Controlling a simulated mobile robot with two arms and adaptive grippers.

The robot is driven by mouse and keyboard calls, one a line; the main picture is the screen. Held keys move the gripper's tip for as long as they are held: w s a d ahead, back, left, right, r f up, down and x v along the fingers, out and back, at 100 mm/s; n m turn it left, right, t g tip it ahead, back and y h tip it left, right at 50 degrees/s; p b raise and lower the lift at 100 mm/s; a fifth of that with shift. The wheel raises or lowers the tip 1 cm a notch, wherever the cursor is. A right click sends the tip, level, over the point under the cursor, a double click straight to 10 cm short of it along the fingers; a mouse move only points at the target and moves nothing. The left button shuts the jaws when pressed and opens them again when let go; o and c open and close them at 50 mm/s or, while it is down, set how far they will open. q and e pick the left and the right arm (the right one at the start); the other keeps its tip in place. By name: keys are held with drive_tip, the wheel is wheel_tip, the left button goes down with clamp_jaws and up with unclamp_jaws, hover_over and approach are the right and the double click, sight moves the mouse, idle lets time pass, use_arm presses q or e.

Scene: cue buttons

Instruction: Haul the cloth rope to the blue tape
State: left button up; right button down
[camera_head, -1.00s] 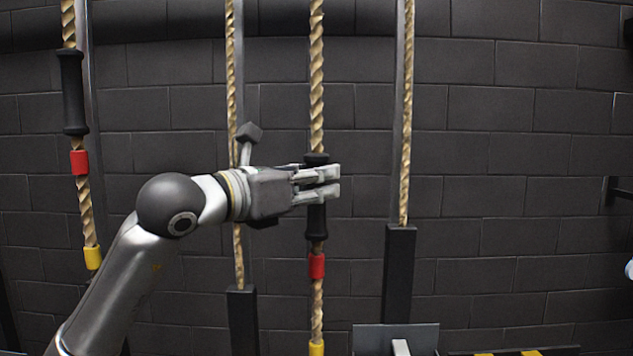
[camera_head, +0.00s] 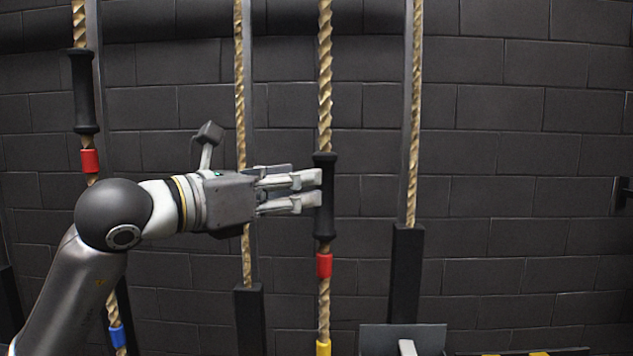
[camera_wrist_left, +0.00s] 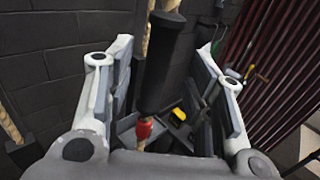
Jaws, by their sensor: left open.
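The tan twisted rope (camera_head: 325,75) hangs in the middle of the head view, with a black handle (camera_head: 325,225), red tape (camera_head: 323,265) and yellow tape (camera_head: 323,348) below it. My left gripper (camera_head: 316,190) is open, its fingertips at the handle's left side. In the left wrist view the handle (camera_wrist_left: 165,65) stands between the spread fingers, with the red tape (camera_wrist_left: 144,128) below. Whether the fingers touch it is unclear. Blue tape (camera_head: 117,336) shows low on another rope (camera_head: 79,25) at the left, partly behind my arm. My right gripper is not in view.
The left rope carries its own black handle (camera_head: 83,92) and red tape (camera_head: 90,161). Two plainer ropes (camera_head: 240,80) (camera_head: 415,120) run into dark posts (camera_head: 250,320) (camera_head: 405,270). A dark brick wall (camera_head: 520,130) stands behind. A grey plate (camera_head: 375,340) is at the bottom.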

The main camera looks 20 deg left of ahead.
use_arm(q)
drive_tip(key=shift+v, duration=2.7)
